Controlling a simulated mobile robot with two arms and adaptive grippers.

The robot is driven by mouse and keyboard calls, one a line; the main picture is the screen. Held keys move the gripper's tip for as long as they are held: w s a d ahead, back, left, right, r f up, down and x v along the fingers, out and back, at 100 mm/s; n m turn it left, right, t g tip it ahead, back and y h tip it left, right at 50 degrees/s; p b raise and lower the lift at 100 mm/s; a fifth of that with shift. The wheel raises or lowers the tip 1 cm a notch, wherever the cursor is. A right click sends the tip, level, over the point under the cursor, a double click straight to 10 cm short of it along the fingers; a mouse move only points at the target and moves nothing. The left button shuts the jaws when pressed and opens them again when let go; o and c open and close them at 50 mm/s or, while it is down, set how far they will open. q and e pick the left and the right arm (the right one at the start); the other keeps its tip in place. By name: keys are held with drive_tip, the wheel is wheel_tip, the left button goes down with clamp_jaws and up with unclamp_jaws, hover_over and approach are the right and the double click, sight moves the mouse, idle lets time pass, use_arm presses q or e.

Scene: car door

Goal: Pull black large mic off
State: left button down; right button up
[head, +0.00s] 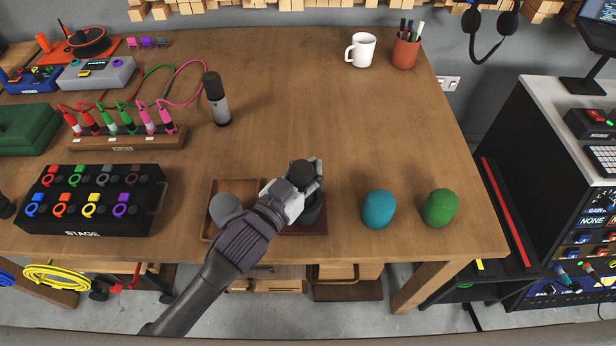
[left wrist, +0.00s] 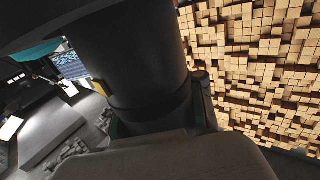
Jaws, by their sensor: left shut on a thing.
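My left gripper (head: 307,180) is at the front middle of the table, shut on the black large mic (head: 302,170). The mic's dark top shows between the fingers in the head view, upright or nearly so. In the left wrist view the mic's dark cylinder (left wrist: 130,60) fills the upper middle, close against the gripper. Below the gripper lies a dark round piece (head: 308,212) on a reddish-brown tray (head: 303,230); the hand hides part of both, so I cannot tell whether the mic touches it. My right gripper is out of view.
A grey foam ball (head: 226,208) sits in a tray left of my arm. Blue (head: 378,209) and green (head: 440,208) foam pieces stand to the right. Another mic (head: 215,100) stands behind. A black stage box (head: 92,200) is at left. The table's back middle is clear.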

use_arm(q)
wheel_tip(320, 180, up, 19)
drive_tip(key=p, duration=1)
idle(1.4)
